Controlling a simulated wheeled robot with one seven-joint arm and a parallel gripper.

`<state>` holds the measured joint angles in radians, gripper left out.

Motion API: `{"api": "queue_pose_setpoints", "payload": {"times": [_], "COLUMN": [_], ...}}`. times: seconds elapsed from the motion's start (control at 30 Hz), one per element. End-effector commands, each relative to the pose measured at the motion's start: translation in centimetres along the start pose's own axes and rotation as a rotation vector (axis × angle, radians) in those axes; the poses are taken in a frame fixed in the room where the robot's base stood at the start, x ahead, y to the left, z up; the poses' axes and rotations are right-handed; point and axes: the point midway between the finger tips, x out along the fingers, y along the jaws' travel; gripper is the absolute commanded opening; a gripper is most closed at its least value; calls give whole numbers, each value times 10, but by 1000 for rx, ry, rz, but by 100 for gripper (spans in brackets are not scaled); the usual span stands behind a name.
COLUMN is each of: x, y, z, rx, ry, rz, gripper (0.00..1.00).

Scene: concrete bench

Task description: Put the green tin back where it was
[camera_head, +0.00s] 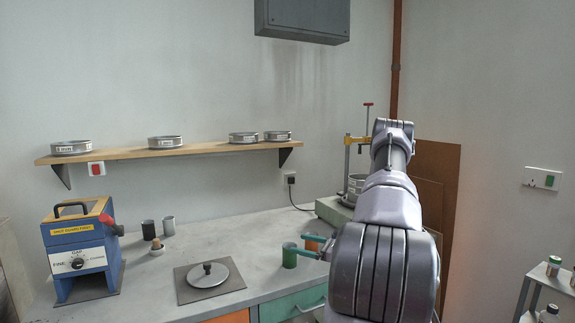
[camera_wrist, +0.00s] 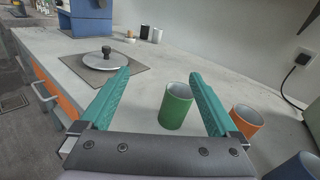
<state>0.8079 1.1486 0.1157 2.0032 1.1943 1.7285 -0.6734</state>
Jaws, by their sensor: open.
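The green tin (camera_wrist: 175,108) stands upright and open-topped on the concrete bench (camera_wrist: 150,75). In the wrist view it shows between the two teal fingers of my gripper (camera_wrist: 164,95), nearer the right finger. The fingers are spread apart, and I cannot tell whether either touches the tin. In the head view the green tin (camera_head: 289,256) stands near the bench's front edge, at the fingers of my gripper (camera_head: 305,246). An orange tin (camera_wrist: 245,122) stands just right of it, and a blue tin (camera_wrist: 297,168) is partly cut off at the lower right corner.
A round metal lid (camera_head: 208,274) lies on a square plate to the left. A blue machine (camera_head: 80,250), a dark tin (camera_head: 148,229) and a grey tin (camera_head: 169,226) stand further left. A shelf (camera_head: 200,149) with sieves hangs above.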

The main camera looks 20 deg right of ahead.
Motion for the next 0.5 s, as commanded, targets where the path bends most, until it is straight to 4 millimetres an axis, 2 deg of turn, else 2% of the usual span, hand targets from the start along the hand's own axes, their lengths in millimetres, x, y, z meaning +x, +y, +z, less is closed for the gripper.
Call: {"api": "queue_pose_setpoints", "payload": {"times": [0.03, 0.2, 0.37, 0.5], "x": [13, 38, 43, 35], "y": [8, 53, 103, 145], "z": [34, 120, 187, 236], "rx": [-63, -251, -447, -637], "ry": [9, 67, 143, 222], "rz": [89, 374, 609, 780], "gripper": [96, 96, 96, 96]}}
